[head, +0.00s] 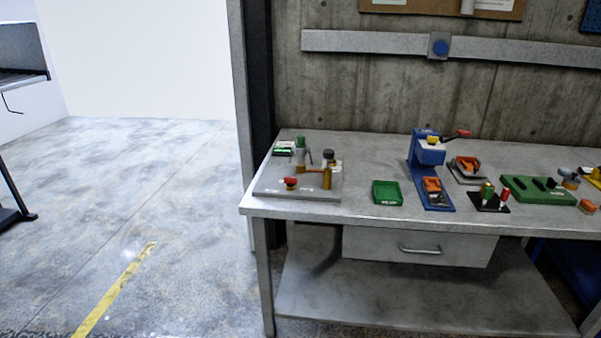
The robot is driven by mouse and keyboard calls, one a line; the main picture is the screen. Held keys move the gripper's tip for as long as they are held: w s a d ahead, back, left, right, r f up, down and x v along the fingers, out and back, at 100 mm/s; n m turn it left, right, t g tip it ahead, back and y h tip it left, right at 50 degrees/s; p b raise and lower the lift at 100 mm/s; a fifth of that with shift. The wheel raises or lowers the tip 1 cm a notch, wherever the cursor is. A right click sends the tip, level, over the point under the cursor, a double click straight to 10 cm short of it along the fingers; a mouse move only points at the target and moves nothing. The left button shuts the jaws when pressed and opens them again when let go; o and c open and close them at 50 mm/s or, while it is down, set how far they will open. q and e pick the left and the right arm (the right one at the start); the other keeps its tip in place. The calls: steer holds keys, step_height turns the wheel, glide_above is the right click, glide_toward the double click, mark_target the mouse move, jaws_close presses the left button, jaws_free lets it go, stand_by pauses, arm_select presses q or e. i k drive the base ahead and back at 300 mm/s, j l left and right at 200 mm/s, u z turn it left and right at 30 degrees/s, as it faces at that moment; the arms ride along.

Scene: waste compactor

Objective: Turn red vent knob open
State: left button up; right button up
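A small red knob (291,182) sits low at the front left of a grey plate assembly (262,188) on the left end of the workbench. A label too small to read is beside it. I cannot tell how far the knob is turned. Behind it on the same plate stand a green-topped fitting (300,145) and a brass cylinder (327,178) with a dark cap above. Neither of my grippers is in view.
The grey workbench (355,205) has a drawer (420,247) and lower shelf. A green tray (387,193), a blue press (425,165) with a red-tipped lever, and a green block (540,190) stand to the right. Open floor (150,200) lies left.

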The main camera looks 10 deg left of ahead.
mark_target(290, 182)
steer(key=i+j+u, duration=0.3)
steer(key=i+u, duration=0.3)
steer(key=i, duration=0.2)
